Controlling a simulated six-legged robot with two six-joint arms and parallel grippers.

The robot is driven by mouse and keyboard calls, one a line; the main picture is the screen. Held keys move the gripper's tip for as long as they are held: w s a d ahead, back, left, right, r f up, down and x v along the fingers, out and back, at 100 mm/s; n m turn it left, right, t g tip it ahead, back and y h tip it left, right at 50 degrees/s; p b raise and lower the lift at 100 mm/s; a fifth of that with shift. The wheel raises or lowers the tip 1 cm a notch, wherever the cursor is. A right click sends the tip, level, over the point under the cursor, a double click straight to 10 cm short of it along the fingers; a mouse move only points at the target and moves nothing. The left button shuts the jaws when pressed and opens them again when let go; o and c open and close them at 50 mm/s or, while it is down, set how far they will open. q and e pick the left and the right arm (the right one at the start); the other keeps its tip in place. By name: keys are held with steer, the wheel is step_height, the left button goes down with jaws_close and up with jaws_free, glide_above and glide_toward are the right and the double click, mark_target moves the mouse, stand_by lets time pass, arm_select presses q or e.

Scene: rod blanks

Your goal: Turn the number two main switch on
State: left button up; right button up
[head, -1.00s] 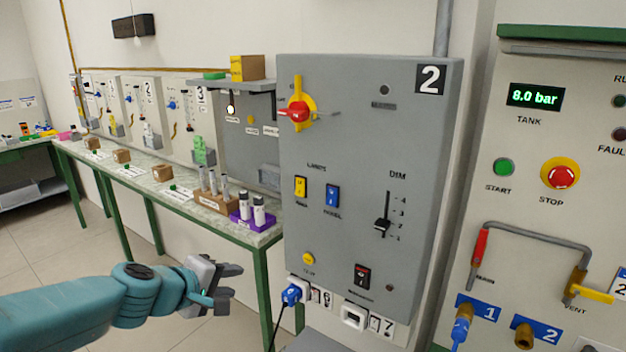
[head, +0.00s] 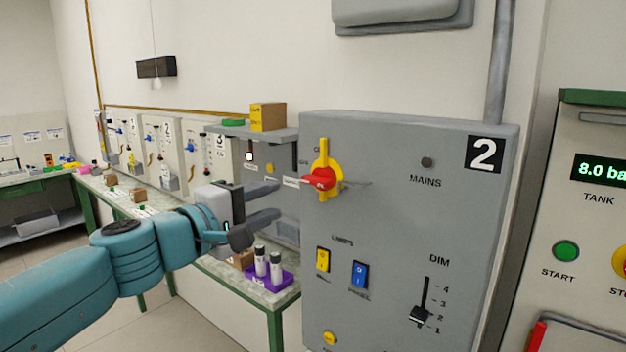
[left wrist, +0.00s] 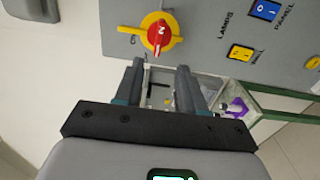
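The grey number 2 panel (head: 390,215) fills the middle of the head view. Its main switch (head: 321,179) is a red rotary handle on a yellow plate at the panel's upper left. The red handle lies roughly across the upright yellow plate. In the left wrist view the switch (left wrist: 159,37) sits just beyond the fingertips, with a white letter on its red knob. My left gripper (head: 279,201) is open and empty, to the left of the switch and a little lower, not touching it. The dark MAINS lamp (head: 427,162) looks unlit. My right gripper is not in view.
Below the switch are a yellow rocker (head: 322,260), a blue rocker (head: 360,275) and a DIM slider (head: 420,315). A bench with a purple rack (head: 268,281) of white bottles stands behind my left gripper. A pressure panel (head: 590,225) is at the right.

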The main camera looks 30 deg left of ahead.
mark_target(313, 183)
arm_select(q)
steer(key=w, duration=0.3)
steer(key=w+p, duration=0.1)
steer(key=w, duration=0.2)
steer(key=w+d, duration=0.1)
steer(key=w, duration=0.3)
steer(key=shift+w+p, duration=0.1)
steer(key=shift+p, duration=0.2)
steer(key=shift+w+d, duration=0.2)
steer(key=shift+w, duration=0.1)
steer(key=shift+s+a+r, duration=0.1)
steer(key=shift+s+a, duration=0.1)
steer(key=shift+a, duration=0.2)
steer(key=shift+w+d, duration=0.15)
steer(key=shift+c, duration=0.3)
steer(key=shift+w+d, duration=0.15)
steer(key=c, duration=0.5)
jaws_close()
